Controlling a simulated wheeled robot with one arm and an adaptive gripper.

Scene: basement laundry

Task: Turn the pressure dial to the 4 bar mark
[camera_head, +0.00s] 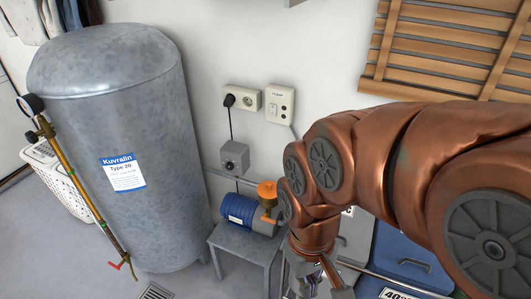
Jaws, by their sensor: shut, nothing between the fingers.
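A grey wall box with a round dial (229,166) is mounted low on the wall, right of the tank and above the blue pump. Its marks are too small to read. A round black-rimmed gauge (32,105) sits at the top of a brass pipe on the tank's left side; its face is seen at a slant and its reading cannot be made out. My gripper (322,292) is at the bottom of the view, partly hidden by my copper arm and cut by the frame edge. It is shut and empty, to the lower right of the wall box and apart from it.
A large grey tank (120,110) with a blue-and-white label stands left. A blue pump (245,212) with an orange cap sits on a small grey stand (240,245). Sockets (242,98) and a switch plate (280,103) are above.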

